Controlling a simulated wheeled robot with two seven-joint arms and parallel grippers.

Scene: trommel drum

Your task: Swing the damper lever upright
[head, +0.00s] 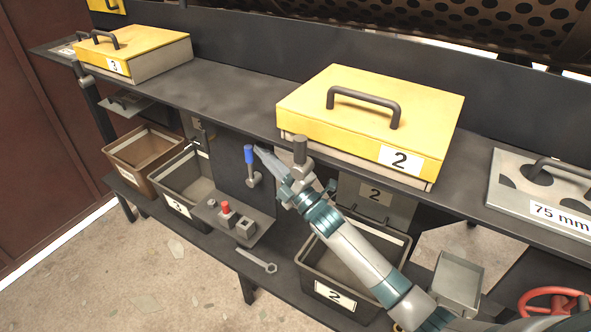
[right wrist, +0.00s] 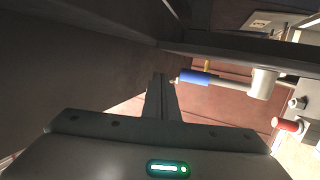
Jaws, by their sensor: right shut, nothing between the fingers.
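The damper lever has a blue handle (head: 248,154) and a grey hub (head: 253,181) on the dark panel under the bench. In the head view the handle stands above the hub, close to upright. My right gripper (head: 261,154) is shut and empty, its tip just right of the blue handle; I cannot tell whether they touch. In the right wrist view the shut fingers (right wrist: 161,93) point toward the end of the blue handle (right wrist: 196,77), with the hub (right wrist: 263,83) farther right. My left gripper is out of view.
A yellow-lidded box marked 2 (head: 365,108) sits on the bench above my right arm. Below the lever is a small control shelf with a red button (head: 226,210). Bin 3 (head: 176,185) and bin 2 (head: 310,274) stand below. A wrench (head: 257,261) lies on the lower shelf.

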